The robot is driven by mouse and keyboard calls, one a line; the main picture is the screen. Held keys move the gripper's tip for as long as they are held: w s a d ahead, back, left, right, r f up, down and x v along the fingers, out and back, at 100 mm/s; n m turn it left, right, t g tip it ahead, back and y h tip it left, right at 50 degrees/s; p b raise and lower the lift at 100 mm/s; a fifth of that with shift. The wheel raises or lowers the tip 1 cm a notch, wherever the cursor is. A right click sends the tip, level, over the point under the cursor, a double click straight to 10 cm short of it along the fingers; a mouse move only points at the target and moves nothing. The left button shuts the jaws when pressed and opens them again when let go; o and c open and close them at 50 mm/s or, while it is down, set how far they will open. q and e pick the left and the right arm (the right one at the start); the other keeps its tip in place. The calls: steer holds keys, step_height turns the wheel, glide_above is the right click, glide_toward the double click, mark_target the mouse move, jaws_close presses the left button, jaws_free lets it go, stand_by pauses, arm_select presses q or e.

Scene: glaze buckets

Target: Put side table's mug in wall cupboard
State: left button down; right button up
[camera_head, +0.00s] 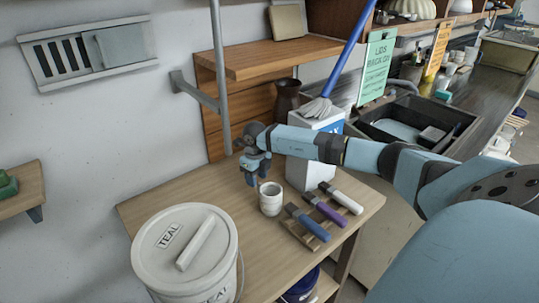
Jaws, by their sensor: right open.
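A small whitish mug (270,199) stands upright on the wooden side table (165,197). My right gripper (256,175) points down just behind and slightly left of the mug, above the table. Its fingers are open, with nothing seen between them. I cannot tell whether a finger touches the mug. An open-fronted wooden wall unit (270,58), which looks like the wall cupboard, is behind the gripper. A dark brown jug (287,97) shows at its right side. My left gripper is not in view.
A large lidded bucket marked TEAL (185,250) stands at the table's front left. A rack of colored-handled tools (308,222) lies right of the mug. A white box (311,172) holding a blue-handled mop stands behind my forearm. A grey metal post (220,75) stands before the unit.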

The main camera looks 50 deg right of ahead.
mark_target(258, 193)
steer(key=shift+s+f, duration=0.1)
steer(key=shift+f, duration=0.25)
step_height(258, 193, down, 4)
steer(key=shift+d+f+p, duration=0.15)
steer(key=shift+f+p, duration=0.1)
steer(key=shift+p, duration=0.45)
steer(key=shift+c, duration=0.5)
jaws_close()
